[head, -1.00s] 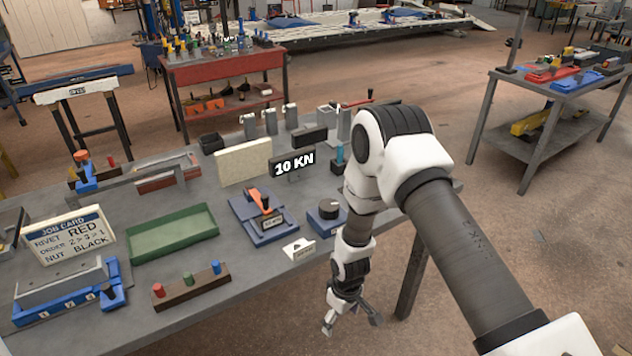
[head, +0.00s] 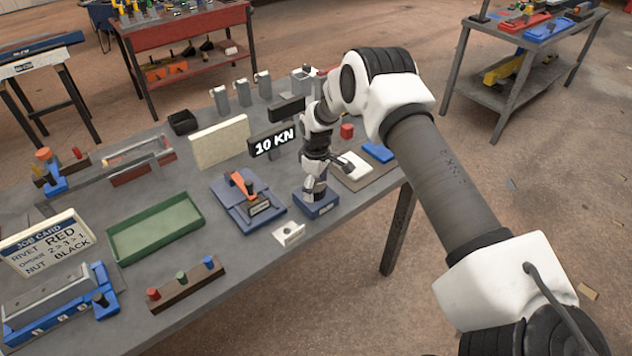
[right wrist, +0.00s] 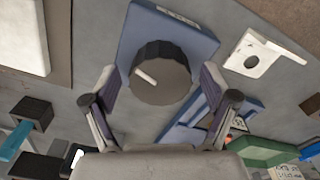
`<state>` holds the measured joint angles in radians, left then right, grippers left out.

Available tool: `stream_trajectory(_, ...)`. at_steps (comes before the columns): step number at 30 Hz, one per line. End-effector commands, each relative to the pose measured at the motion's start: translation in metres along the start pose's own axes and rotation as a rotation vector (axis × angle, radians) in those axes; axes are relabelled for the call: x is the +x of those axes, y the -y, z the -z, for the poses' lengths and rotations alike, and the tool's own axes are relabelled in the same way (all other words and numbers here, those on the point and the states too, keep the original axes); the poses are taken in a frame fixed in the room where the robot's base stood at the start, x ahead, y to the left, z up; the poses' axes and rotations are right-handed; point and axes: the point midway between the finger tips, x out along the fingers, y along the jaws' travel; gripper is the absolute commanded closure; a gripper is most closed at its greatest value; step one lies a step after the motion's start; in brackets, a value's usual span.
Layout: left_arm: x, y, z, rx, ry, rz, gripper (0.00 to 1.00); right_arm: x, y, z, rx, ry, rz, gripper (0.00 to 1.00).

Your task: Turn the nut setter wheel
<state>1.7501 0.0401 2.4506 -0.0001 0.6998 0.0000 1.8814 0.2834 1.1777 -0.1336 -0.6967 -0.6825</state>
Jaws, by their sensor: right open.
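The nut setter wheel (right wrist: 160,74) is a dark round knob with a white pointer line, on a blue base (right wrist: 197,30). In the head view the blue base (head: 321,208) shows near the bench's front edge, while my right gripper (head: 316,186) hides most of the wheel. In the right wrist view my right gripper (right wrist: 160,84) is open, with one finger on each side of the wheel. I cannot tell whether the fingers touch it. My left gripper is not in view.
A white plate with a hole (head: 288,235) sits in front of the base. A green tray (head: 155,230) and a job card (head: 45,243) are further left.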

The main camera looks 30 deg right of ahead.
Motion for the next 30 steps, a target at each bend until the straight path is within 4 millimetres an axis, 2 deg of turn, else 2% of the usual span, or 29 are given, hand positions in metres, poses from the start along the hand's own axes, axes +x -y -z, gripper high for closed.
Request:
stream_trajectory(6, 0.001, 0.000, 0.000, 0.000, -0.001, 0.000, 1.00, 0.002, 0.000, 0.000, 0.000, 0.000, 0.000, 0.15)
stream_trajectory(11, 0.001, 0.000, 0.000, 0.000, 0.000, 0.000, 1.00, 0.002, 0.000, 0.000, 0.000, 0.000, 0.000, 0.71)
stream_trajectory(12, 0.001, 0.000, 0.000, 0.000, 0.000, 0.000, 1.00, 0.002, 0.000, 0.000, 0.000, 0.000, 0.000, 0.74)
stream_trajectory(19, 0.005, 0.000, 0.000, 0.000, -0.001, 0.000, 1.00, 0.004, 0.000, 0.000, 0.039, 0.001, 0.001, 0.74)
stream_trajectory(27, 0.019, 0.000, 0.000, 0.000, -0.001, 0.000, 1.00, 0.004, 0.000, 0.000, 0.338, 0.000, 0.000, 0.74)
stream_trajectory(30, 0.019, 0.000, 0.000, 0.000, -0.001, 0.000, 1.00, 0.003, 0.000, 0.000, 0.383, 0.001, 0.000, 0.75)
